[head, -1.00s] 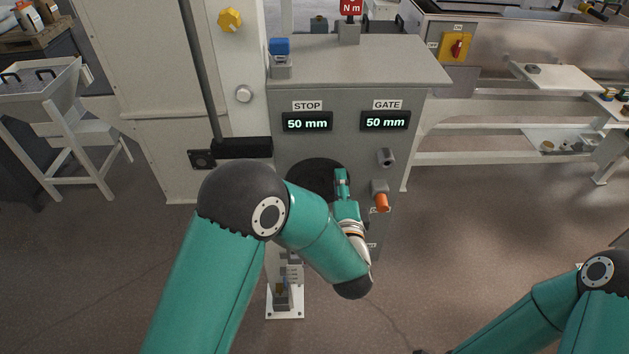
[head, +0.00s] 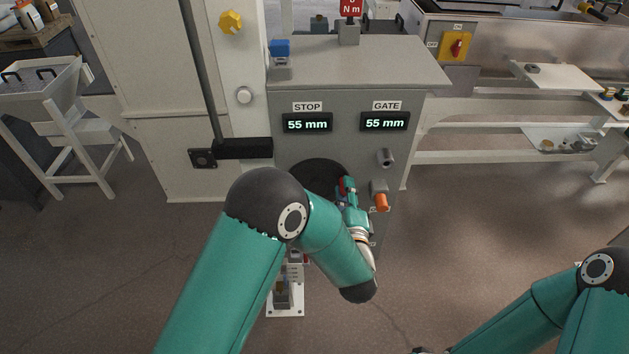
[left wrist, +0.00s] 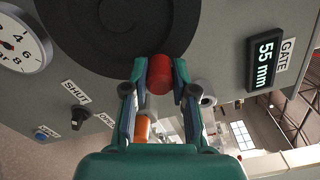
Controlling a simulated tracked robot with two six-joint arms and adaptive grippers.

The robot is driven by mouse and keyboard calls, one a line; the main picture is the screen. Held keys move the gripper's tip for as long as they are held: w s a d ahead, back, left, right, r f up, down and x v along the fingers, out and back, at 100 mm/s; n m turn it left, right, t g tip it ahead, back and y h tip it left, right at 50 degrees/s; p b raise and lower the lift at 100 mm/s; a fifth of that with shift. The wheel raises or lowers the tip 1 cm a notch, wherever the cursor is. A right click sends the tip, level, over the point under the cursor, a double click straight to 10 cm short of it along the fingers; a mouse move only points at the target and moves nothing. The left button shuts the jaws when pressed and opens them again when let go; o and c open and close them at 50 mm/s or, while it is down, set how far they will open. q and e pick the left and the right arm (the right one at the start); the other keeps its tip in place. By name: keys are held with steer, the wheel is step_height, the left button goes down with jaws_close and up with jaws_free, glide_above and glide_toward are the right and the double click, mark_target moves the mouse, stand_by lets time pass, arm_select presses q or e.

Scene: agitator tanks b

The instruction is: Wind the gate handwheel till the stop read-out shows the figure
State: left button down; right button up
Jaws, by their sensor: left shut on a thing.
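The dark round gate handwheel (head: 315,172) is on the front of the grey cabinet, partly hidden by my left arm. It also fills the top of the left wrist view (left wrist: 110,32). My left gripper (head: 347,187) is at the wheel's right side, shut on its red knob (left wrist: 160,78), with one finger on each side. The stop read-out (head: 307,124) shows 55 mm. The gate read-out (head: 385,122) also shows 55 mm, and it is in the left wrist view (left wrist: 264,64) too. My right arm is at the lower right; its gripper is out of view.
An orange knob (head: 381,202) and a grey round fitting (head: 386,157) stick out just right of the wheel. A dial gauge (left wrist: 20,45) and a SHUT/OPEN switch (left wrist: 80,116) are on the same panel. A black bar (head: 243,148) is left of the wheel.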

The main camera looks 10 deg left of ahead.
arm_select(q)
steer(key=shift+f, duration=0.1)
step_height(320, 180, down, 3)
steer(key=m, duration=0.4)
steer(key=shift+d+m, duration=0.1)
steer(key=shift+m, duration=0.3)
steer(key=shift+r, duration=0.2)
